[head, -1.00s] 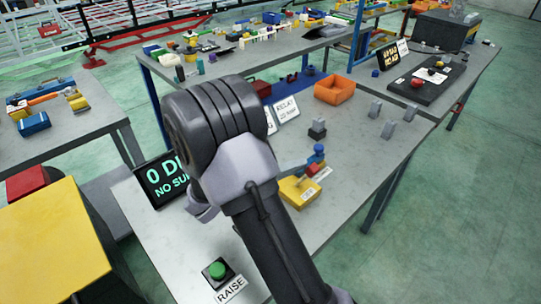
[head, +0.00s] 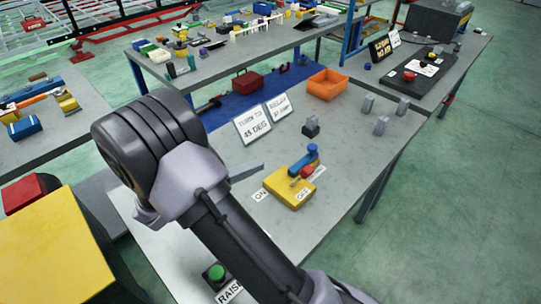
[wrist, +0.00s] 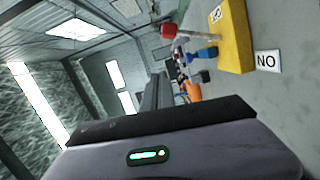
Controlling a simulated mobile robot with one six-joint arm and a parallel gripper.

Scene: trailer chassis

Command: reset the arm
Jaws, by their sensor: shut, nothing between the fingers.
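My arm reaches up over the front bench (head: 345,215) in the head view, its dark elbow at the left. Part of my gripper (head: 252,172) shows beyond the grey link, to the left of the yellow box and apart from it. In the wrist view my gripper (wrist: 158,90) is shut and empty. The yellow box (head: 290,185) has a blue lever and a red knob on top, with a small ON label beside it. The yellow box (wrist: 236,35) also shows at the upper right of the wrist view.
A green RAISE button (head: 216,272) sits beside my arm. Two sign cards (head: 252,124), an orange bin (head: 327,84) and several grey posts (head: 381,125) stand further back. A yellow-topped block (head: 50,255) is at the left. Open floor lies right of the bench.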

